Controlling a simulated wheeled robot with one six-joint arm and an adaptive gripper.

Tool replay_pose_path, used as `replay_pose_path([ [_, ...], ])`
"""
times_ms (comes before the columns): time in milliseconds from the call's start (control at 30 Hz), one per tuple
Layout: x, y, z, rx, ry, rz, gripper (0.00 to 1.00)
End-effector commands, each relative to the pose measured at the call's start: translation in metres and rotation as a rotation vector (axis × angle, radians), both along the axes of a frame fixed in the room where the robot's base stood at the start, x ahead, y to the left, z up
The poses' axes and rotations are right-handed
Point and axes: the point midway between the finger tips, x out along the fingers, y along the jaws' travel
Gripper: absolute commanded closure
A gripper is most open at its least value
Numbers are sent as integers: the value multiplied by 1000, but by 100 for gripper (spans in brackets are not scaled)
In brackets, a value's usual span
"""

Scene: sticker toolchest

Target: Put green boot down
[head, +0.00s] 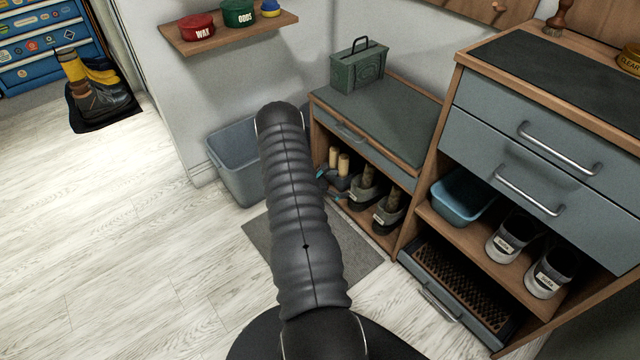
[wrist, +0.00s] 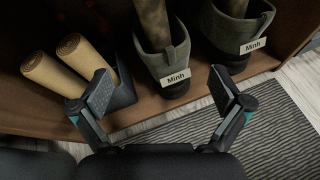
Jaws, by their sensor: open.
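My gripper (wrist: 163,92) is open and empty in front of the low shelf of the small cabinet. In the wrist view a dark grey-green shoe or boot (wrist: 164,65) with a "Minh" tag stands upright on the shelf, just beyond the gap between my fingertips. Its mate (wrist: 237,33), also tagged "Minh", stands to its right. The pair also shows in the head view, as the left one (head: 363,192) and the right one (head: 388,214). Brown cylinders rise from their openings. My arm hides most of my gripper in the head view.
Two tan cylinders (wrist: 58,70) in dark footwear stand left of the pair, close to my left finger. A grey mat (head: 355,260) lies on the floor before the cabinet. A grey bin (head: 235,165) stands left; a taller drawer unit (head: 540,150) stands right.

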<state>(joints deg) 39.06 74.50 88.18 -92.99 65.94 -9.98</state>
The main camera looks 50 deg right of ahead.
Motion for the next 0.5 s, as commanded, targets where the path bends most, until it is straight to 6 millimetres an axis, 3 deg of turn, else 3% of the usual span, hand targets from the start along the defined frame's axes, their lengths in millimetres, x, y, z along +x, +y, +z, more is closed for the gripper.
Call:
replay_pose_path([
  [167, 1, 1, 2, -1, -2, -1, 0],
  [267, 7, 3, 14, -4, -21, -9, 0],
  [367, 19, 11, 44, -10, -68, -33, 0],
  [500, 41, 35, 104, -15, -174, -86, 0],
])
